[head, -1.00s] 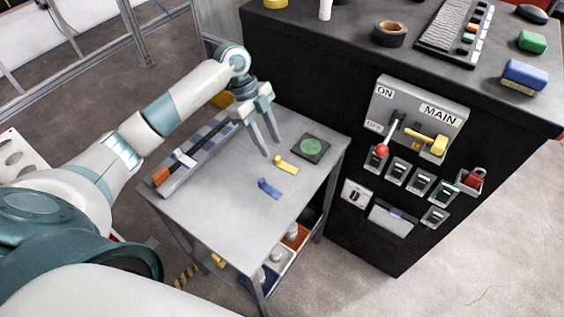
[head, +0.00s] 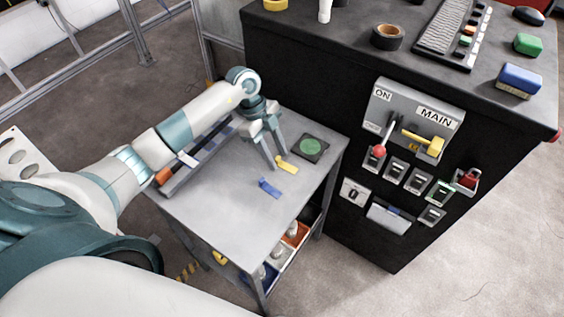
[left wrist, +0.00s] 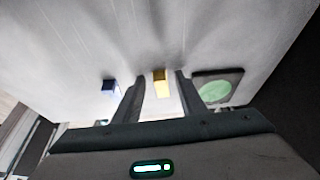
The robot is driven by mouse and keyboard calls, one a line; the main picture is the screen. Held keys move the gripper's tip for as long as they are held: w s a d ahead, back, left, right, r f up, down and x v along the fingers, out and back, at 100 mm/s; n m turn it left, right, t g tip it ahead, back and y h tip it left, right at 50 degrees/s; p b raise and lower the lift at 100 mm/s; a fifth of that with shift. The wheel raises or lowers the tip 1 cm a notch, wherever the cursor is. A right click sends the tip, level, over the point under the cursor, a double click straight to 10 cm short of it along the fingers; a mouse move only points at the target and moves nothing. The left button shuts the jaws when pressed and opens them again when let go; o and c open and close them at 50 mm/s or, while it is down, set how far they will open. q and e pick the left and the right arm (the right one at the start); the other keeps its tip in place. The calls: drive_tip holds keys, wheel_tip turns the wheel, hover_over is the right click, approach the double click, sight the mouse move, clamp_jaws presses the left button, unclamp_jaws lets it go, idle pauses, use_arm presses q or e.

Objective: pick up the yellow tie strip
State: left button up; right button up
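The yellow tie strip (head: 286,165) lies on the grey table (head: 222,213), left of the black pad with a green disc. My left gripper (head: 280,163) is open just above the table, its fingertips close to the strip. My right gripper is not in view.
A blue strip (head: 269,187) lies nearby on the table, and shows left of the fingers in the left wrist view (left wrist: 108,86). The green-disc pad (head: 311,148) is close on the right. A black cabinet (head: 350,230) stands right.

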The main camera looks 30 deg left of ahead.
use_arm(q)
drive_tip(key=c, duration=0.9)
drive_tip(key=shift+o, duration=0.2)
drive_tip(key=shift+r, duration=0.1)
